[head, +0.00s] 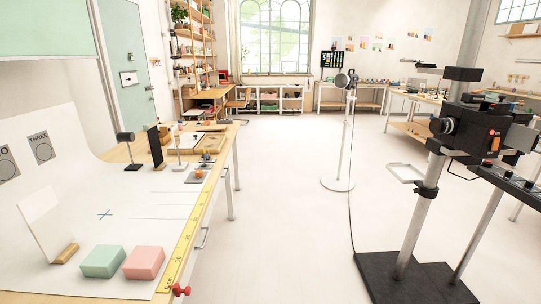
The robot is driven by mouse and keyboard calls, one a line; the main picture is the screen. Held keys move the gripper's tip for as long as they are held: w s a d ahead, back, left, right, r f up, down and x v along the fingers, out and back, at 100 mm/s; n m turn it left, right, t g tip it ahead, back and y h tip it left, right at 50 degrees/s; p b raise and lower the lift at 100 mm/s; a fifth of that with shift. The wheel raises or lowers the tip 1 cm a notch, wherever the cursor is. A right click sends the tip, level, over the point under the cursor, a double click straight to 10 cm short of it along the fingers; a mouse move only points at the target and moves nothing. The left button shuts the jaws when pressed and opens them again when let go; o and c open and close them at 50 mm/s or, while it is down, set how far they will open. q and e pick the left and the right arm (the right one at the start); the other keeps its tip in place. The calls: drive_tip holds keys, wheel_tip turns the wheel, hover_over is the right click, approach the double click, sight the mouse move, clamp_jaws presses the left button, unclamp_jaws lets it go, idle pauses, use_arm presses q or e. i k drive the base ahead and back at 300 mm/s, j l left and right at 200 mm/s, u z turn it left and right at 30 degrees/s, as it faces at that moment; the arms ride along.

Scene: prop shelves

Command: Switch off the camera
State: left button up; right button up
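The camera (482,131) is a boxy black device at the right of the head view, mounted on a grey metal column (420,210) above a black base plate (408,278). Its lens (447,125) points left. An orange part (495,144) and a small red mark show on its near side. I cannot tell which part is its switch or whether it is on. A dark control panel (510,181) with several small orange and red knobs or lights stands below and to the right. Neither of my grippers is in view.
A long worktable (222,160) on the left holds a green block (103,261), a pink block (145,262) and a yellow ruler (190,232). A floor stand (338,184) with a trailing cable stands in the middle. Open floor (285,230) lies between table and camera.

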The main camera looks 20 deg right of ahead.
sight(496, 141)
drive_tip(key=l+z, duration=0.1)
drive_tip(key=z, duration=0.3)
drive_tip(key=i+z, duration=0.1)
drive_tip(key=z, duration=0.35)
drive_tip(key=l+z, duration=0.1)
drive_tip(key=z, duration=0.3)
drive_tip(key=i+z, duration=0.1)
drive_tip(key=z, duration=0.7)
drive_tip(key=i+l, duration=0.15)
drive_tip(key=l, duration=0.25)
drive_tip(key=i+l, duration=0.15)
drive_tip(key=l, duration=0.25)
drive_tip(key=i+l+u, duration=0.1)
drive_tip(key=l, duration=0.3)
drive_tip(key=i+l, duration=0.2)
drive_tip(key=l, duration=0.25)
drive_tip(key=i+l, duration=0.15)
drive_tip(key=l, duration=0.25)
drive_tip(key=i+l+u, duration=0.1)
drive_tip(key=l, duration=0.3)
drive_tip(key=i+l, duration=0.15)
drive_tip(key=l, duration=0.3)
drive_tip(key=i+l, duration=0.15)
drive_tip(key=l, duration=0.3)
